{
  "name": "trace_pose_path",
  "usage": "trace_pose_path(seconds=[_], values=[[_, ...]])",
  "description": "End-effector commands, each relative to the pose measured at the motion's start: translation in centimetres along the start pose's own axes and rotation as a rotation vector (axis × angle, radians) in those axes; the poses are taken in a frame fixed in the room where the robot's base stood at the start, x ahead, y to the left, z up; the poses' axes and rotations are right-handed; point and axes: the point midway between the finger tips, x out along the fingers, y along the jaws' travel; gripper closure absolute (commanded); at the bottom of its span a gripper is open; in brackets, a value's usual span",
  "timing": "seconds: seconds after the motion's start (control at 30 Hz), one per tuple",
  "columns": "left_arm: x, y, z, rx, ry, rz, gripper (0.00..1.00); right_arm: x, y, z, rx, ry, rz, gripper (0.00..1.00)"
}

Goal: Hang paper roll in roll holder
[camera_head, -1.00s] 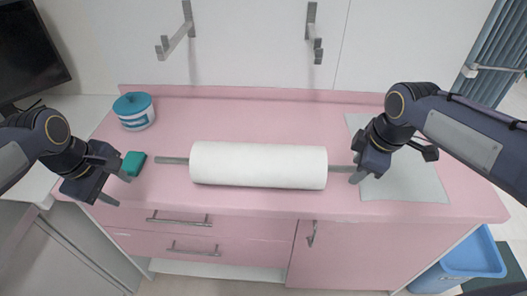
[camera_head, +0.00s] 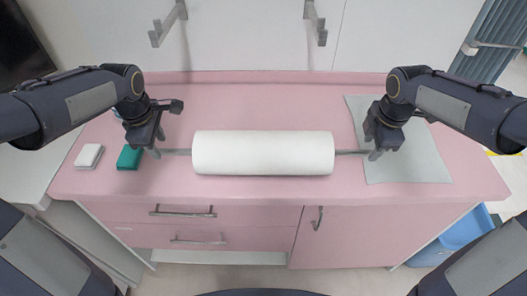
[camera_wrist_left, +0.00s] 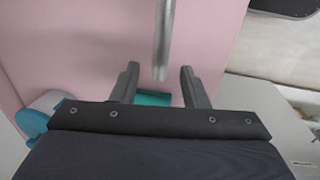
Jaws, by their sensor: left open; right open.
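The white paper roll (camera_head: 263,153) lies across the pink counter on a grey rod that sticks out at both ends. My left gripper (camera_head: 156,151) is open at the rod's left end. In the left wrist view the rod (camera_wrist_left: 166,35) reaches in between the two open fingers (camera_wrist_left: 160,85), with a gap on each side. My right gripper (camera_head: 376,153) is open at the rod's right end; its exact contact is hard to see. The roll holder's two grey brackets, left (camera_head: 167,26) and right (camera_head: 318,24), stick out from the wall above the counter, empty.
A green block (camera_head: 129,158) and a white block (camera_head: 88,156) lie left of my left gripper. A tub is mostly hidden behind my left arm. A grey sheet (camera_head: 410,165) lies under my right gripper. The counter behind the roll is clear.

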Motion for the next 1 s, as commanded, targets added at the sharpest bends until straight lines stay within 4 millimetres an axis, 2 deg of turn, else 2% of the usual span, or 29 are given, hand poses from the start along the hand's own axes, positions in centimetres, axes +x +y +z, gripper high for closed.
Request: trace_pose_path(seconds=[0.1, 0.3, 0.67, 0.77, 1.0], values=[[2.0, -0.1, 0.0, 0.0, 0.0, -0.005, 0.59, 2.0, -0.1, 0.0, 0.0, 0.0, -0.004, 0.58], [4.0, 0.0, 0.0, 0.001, 0.0, -0.001, 0.59, 4.0, -0.1, 0.0, 0.002, -0.001, -0.003, 0.58], [4.5, 0.0, 0.0, 0.001, 0.0, 0.0, 0.59, 4.5, 0.0, 0.0, 0.002, 0.0, 0.0, 0.58], [4.5, 0.0, 0.0, 0.001, 0.0, 0.0, 0.7, 4.5, 0.0, 0.0, 0.002, 0.0, 0.0, 0.69], [4.5, 0.0, 0.0, 0.001, 0.0, 0.0, 1.0, 4.5, 0.0, 0.0, 0.002, 0.0, 0.0, 1.0]])
